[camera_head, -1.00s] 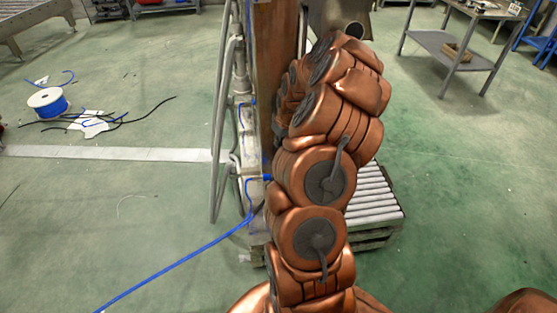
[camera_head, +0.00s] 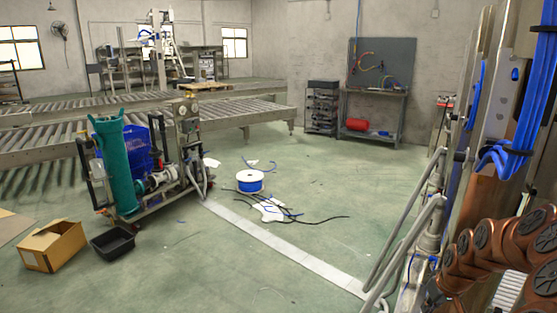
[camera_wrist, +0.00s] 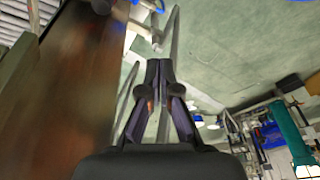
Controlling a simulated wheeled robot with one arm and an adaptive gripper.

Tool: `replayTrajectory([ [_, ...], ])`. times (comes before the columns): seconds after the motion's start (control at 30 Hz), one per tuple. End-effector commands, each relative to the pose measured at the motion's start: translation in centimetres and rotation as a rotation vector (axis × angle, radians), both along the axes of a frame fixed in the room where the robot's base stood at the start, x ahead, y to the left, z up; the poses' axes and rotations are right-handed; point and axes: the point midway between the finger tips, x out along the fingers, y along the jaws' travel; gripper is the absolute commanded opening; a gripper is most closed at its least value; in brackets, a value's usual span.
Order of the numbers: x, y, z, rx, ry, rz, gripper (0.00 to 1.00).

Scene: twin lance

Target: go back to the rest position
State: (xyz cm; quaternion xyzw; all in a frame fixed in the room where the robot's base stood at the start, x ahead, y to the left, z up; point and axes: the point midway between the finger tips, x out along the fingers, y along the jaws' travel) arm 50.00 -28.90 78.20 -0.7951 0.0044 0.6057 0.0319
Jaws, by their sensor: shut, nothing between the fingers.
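My gripper (camera_wrist: 159,68) shows in the wrist view, its dark fingers brought together with nothing held. It is beside a brown, upright column face (camera_wrist: 80,70) on the left of that view. Behind the fingertips are grey metal tubes and the green floor. In the head view my copper-coloured arm fills the lower right corner, and the gripper itself is outside that picture.
A grey tube frame (camera_head: 400,250) stands close to my arm. A blue cable reel (camera_head: 250,181) with loose black cables lies on the floor. A cart with a green cylinder (camera_head: 115,165), a cardboard box (camera_head: 52,246) and a black bin (camera_head: 113,242) are left.

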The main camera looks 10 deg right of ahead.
Motion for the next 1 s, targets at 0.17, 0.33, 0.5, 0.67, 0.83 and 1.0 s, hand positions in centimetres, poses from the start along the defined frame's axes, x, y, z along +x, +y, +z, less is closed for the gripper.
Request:
replayTrajectory([
  [0.17, -1.0, 7.1, 5.3, 0.023, 0.038, 0.068, 0.0],
  [0.33, -3.4, 12.9, 9.3, 0.033, 0.087, 0.114, 0.0],
  [0.5, -6.9, 17.7, 12.6, 0.031, 0.143, 0.143, 0.0],
  [0.67, -11.0, 21.5, 15.1, 0.022, 0.204, 0.159, 0.0],
  [0.83, -15.9, 24.5, 17.4, 0.005, 0.265, 0.158, 0.0],
  [1.0, -20.9, 26.6, 19.3, -0.014, 0.321, 0.138, 0.0],
])
